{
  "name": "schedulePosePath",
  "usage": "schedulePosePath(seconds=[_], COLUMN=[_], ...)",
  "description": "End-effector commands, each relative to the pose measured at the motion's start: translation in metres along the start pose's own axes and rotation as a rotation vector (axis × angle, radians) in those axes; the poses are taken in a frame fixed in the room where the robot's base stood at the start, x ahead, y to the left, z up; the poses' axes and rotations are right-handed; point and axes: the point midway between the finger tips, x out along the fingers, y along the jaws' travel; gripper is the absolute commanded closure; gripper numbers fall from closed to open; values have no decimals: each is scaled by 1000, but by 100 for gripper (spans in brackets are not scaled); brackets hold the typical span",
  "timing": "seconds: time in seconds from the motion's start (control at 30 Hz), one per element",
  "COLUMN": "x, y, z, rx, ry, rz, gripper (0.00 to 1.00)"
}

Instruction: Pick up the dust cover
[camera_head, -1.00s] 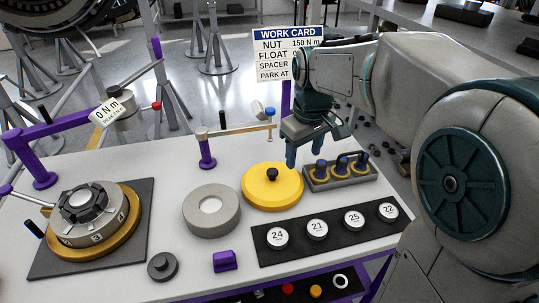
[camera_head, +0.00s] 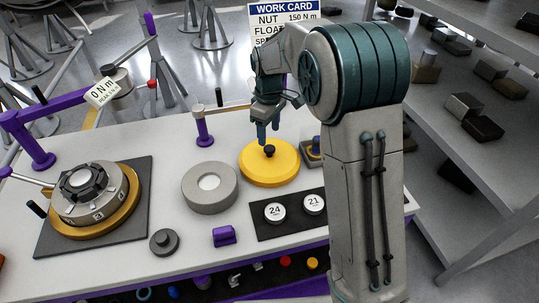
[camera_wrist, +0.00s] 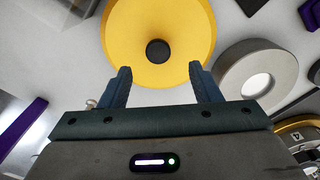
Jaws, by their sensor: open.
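The dust cover is taken to be the yellow disc (camera_head: 262,170) with a black knob (camera_head: 269,151) at its centre, lying flat on the white bench. My gripper (camera_head: 268,133) is just above the disc, pointing down near the knob. In the wrist view the yellow disc (camera_wrist: 190,25) fills the top middle, and its dark knob (camera_wrist: 157,51) lies between and beyond the two fingers of my open gripper (camera_wrist: 161,72). The fingers hold nothing. I cannot tell the exact height of the fingertips over the knob.
A grey ring (camera_head: 196,198) sits close left of the disc. A black strip (camera_head: 294,214) with numbered pucks lies in front, and a small holder (camera_head: 309,153) stands right, partly hidden by my arm. A purple post (camera_head: 203,131) with a bar rises behind. The geared assembly (camera_head: 91,200) is far left.

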Motion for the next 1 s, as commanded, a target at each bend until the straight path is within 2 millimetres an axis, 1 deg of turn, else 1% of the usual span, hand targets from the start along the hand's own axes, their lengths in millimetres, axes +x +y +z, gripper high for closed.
schedulePosePath(seconds=[0.17,0.27,0.4,0.5,0.6,0.77,0.8,0.87,0.9,0.97,1.0], x=[11,23,45,56,60,60,60,60,60,60,60], y=[0,1,2,2,3,3,3,3,3,3,3], z=[0,1,0,1,0,0,0,0,0,0,0], rx=[1,1,0,0,0,0,0,0,0,0,0], ry=[-1,-3,-3,-2,0,1,1,0,0,0,0], rz=[-1,-3,-2,-1,1,1,1,1,1,1,1], gripper=[43,43,43,43,43,43,48,65,76,93,94])
